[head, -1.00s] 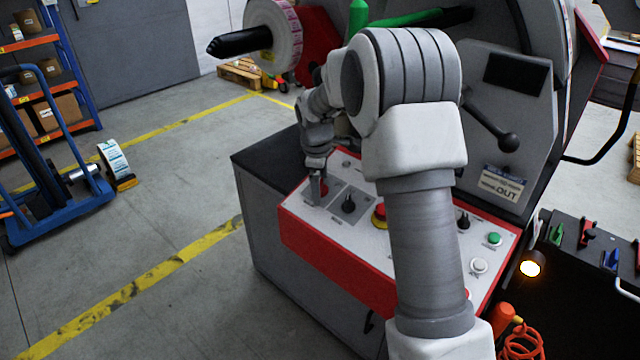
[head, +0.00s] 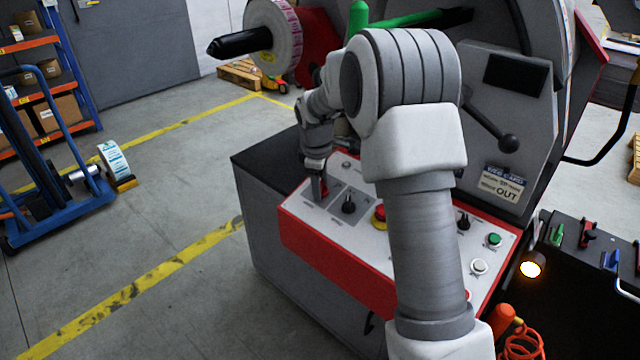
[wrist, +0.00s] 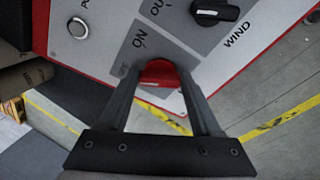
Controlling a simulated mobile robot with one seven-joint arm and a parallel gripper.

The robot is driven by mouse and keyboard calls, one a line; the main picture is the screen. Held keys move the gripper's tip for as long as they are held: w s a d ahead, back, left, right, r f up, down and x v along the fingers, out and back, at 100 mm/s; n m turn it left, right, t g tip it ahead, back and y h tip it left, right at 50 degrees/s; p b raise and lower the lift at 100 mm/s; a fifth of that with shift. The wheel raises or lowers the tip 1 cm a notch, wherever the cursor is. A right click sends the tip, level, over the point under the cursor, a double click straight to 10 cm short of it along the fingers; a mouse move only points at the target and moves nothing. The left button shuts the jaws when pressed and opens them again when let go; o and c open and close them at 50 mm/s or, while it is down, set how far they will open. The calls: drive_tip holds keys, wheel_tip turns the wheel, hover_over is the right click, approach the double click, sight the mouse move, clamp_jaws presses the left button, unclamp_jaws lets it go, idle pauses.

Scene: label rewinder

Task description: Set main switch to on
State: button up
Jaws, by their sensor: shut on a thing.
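The main switch appears as a red knob (wrist: 159,74) beside the printed word ON in the wrist view. In the head view a bit of the red switch (head: 324,188) shows at the left end of the control panel (head: 298,206). My gripper (wrist: 160,80) is shut on the red knob, one finger on each side of it. In the head view my gripper (head: 319,188) points down at the panel.
A black selector knob (head: 348,206) sits just right of the switch, with a red emergency button (head: 380,213) beyond it. A round button (wrist: 78,27) shows near the ON label in the wrist view. Green (head: 494,240) and white (head: 479,266) buttons lie farther right.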

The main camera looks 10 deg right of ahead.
drive_tip(key=m, duration=0.3)
drive_tip(key=m+b, duration=0.1)
drive_tip(key=m, duration=0.2)
drive_tip(key=shift+s+a+f+t+h, duration=0.1)
drive_tip(key=shift+a+t+h, duration=0.05)
drive_tip(key=shift+t+h, duration=0.15)
drive_tip(key=shift+m+h+b, duration=0.4)
drive_tip(key=shift+m+b, duration=0.25)
drive_tip(key=shift+m, duration=2.05)
drive_tip(key=o, duration=1.4)
drive_tip(key=p+v, duration=0.3)
drive_tip(key=v, duration=1.4)
drive_tip(key=shift+s+r, duration=0.2)
drive_tip(key=shift+s, duration=0.05)
